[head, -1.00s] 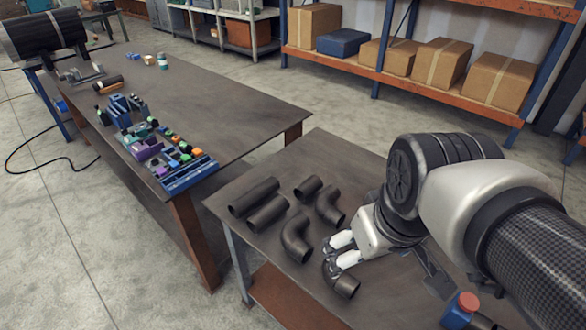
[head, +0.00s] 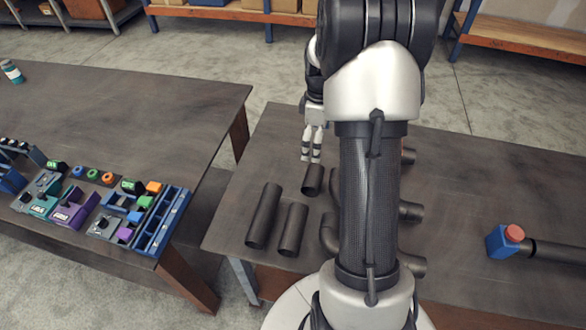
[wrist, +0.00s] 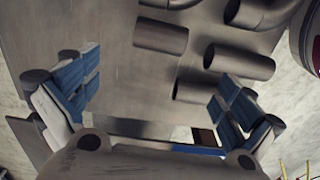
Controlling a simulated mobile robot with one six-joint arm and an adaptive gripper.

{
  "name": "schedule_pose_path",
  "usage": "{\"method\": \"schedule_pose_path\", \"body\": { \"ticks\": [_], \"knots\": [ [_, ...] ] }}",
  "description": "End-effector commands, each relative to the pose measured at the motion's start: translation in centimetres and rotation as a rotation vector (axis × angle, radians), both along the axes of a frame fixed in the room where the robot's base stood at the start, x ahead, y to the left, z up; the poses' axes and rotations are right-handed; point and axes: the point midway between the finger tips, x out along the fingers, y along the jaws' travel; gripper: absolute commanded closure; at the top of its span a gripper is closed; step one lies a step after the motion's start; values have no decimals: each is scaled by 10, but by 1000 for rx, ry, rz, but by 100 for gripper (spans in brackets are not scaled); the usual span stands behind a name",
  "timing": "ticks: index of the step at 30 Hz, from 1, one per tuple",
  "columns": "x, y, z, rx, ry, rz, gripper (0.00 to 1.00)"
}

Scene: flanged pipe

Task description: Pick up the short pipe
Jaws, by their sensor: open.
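The short pipe (head: 313,179) is a small dark straight tube lying on the right-hand table, behind two longer straight pipes. In the head view my gripper (head: 311,154) points down just behind it, with its pale fingers close to its far end. I cannot tell the exact height above it. In the wrist view a short dark tube, which looks like the short pipe (wrist: 160,36), lies ahead of my gripper (wrist: 160,98). The blue-padded fingers are wide apart with nothing between them.
Two longer pipes (head: 264,215) (head: 292,229) lie to the front left. Several elbow pipes lie to the right, partly hidden by my arm; one is an elbow pipe (head: 329,235). A blue box with a red button (head: 506,240) stands at the right. The left table (head: 130,120) holds coloured parts.

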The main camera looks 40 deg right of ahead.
Motion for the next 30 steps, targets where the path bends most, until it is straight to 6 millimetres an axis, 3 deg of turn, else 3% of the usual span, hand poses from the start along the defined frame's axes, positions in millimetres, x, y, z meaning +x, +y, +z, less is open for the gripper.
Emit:
{"method": "schedule_pose_path", "body": {
  "ticks": [15,25,30],
  "knots": [
    [-1,1,-105,2,3,-1,0],
    [0,1,-126,1,1,-1,0],
    [1,2,-152,2,3,-1,0]
  ]
}}
